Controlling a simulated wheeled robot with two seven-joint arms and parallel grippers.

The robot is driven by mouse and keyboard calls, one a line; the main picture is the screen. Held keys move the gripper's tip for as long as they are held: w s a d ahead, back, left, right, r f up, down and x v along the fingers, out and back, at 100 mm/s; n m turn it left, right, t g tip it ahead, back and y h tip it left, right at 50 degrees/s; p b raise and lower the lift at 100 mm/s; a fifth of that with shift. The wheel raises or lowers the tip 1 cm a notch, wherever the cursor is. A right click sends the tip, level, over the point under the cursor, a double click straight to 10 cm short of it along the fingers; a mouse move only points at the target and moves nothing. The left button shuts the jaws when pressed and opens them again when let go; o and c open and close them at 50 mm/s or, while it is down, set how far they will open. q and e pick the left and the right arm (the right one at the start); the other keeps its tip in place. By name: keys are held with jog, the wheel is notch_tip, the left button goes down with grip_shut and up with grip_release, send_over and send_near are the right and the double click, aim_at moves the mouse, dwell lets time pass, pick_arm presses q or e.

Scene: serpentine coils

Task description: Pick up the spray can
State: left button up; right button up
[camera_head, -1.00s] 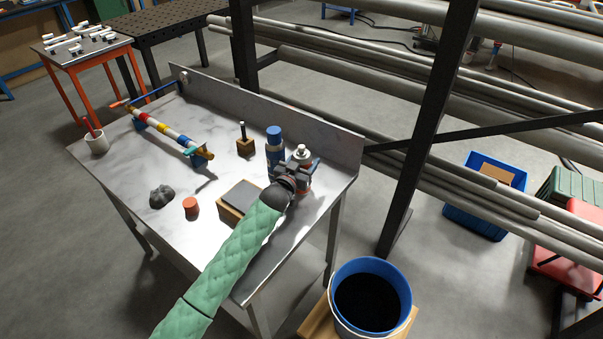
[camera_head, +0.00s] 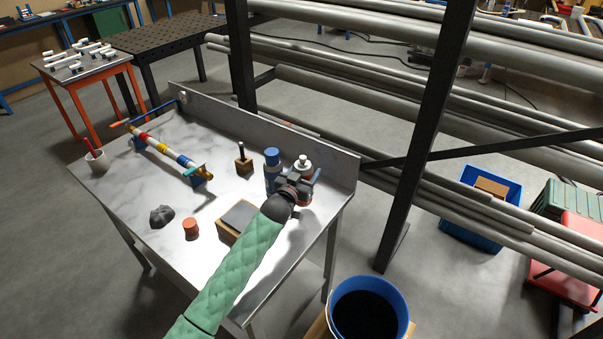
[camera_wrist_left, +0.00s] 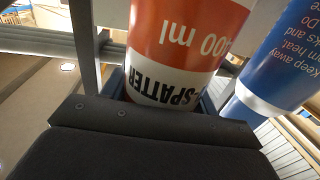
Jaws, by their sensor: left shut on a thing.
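The spray can (camera_head: 303,164) has a white top and stands upright near the right end of the marble-topped table (camera_head: 210,226). Its red and white label with the letters "SPATTER" fills the middle of the left wrist view (camera_wrist_left: 183,48). My left gripper (camera_head: 300,184) is shut on the can, one finger at each side of it. The gripper and wrist hide part of the can in the head view, and whether its base touches the table is hidden. My right gripper is not in view.
A blue bottle (camera_head: 271,160) stands just left of the can and also shows in the left wrist view (camera_wrist_left: 285,60). A boxed grey block (camera_head: 238,217), an orange cylinder (camera_head: 191,229) and a dark lump (camera_head: 162,216) lie nearby. A raised backboard (camera_head: 325,160) runs behind.

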pick_arm(q)
jog(key=s+d+r+p, duration=0.1)
jog(key=s+d+r, duration=0.2)
jog(key=r, duration=0.3)
jog(key=s+d+r+p, duration=0.2)
jog(key=s+d+r, duration=0.1)
jog(key=d+r, duration=0.2)
jog(key=shift+d+r, duration=0.2)
jog(key=shift+r, duration=0.85)
jog(key=shift+r, duration=0.1)
